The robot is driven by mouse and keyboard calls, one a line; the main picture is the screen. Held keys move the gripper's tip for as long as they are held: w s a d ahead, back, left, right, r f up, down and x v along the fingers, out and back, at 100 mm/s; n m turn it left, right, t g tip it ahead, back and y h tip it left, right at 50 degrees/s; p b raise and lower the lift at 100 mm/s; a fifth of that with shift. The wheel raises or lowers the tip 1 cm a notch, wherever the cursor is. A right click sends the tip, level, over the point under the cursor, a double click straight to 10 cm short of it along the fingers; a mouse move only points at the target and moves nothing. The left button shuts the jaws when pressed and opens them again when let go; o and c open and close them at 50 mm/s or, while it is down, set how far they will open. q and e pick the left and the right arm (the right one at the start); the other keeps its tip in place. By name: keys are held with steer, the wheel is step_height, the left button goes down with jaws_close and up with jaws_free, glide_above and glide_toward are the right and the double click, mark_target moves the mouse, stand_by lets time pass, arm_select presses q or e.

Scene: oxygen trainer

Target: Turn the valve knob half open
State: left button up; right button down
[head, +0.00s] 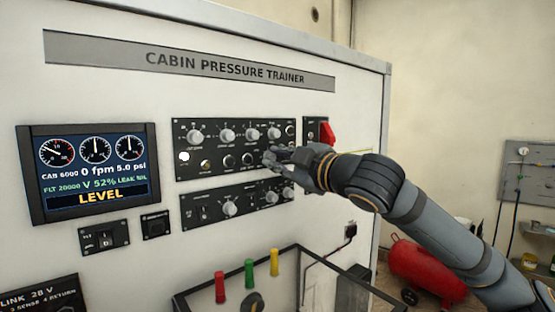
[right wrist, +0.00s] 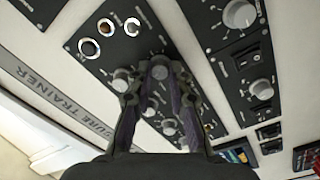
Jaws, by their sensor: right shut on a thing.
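My right gripper (head: 272,158) reaches in from the right to the lower right part of the upper black knob panel (head: 183,140). Its fingers are closed around a small knob there, which I take as the valve knob; the hand hides it in the head view. In the right wrist view the fingertips meet at this grey knob (right wrist: 160,72). Its label and pointer cannot be read. The display (head: 97,172) shows cabin 6000, 0 fpm, 5.0 psi, V 52%, leak NIL and LEVEL. My left gripper is not in view.
Several other knobs (head: 227,135) sit close around the held one. A red guarded switch (head: 327,133) is just right of the panel. A lower knob panel (head: 190,213) lies beneath. Red (head: 220,287), green and yellow levers stand at the bottom. A red tank (head: 425,270) is behind my right arm.

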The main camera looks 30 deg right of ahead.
steer(key=shift+f, duration=0.15)
steer(key=c, duration=1.3)
jaws_free()
steer(key=shift+o, duration=0.2)
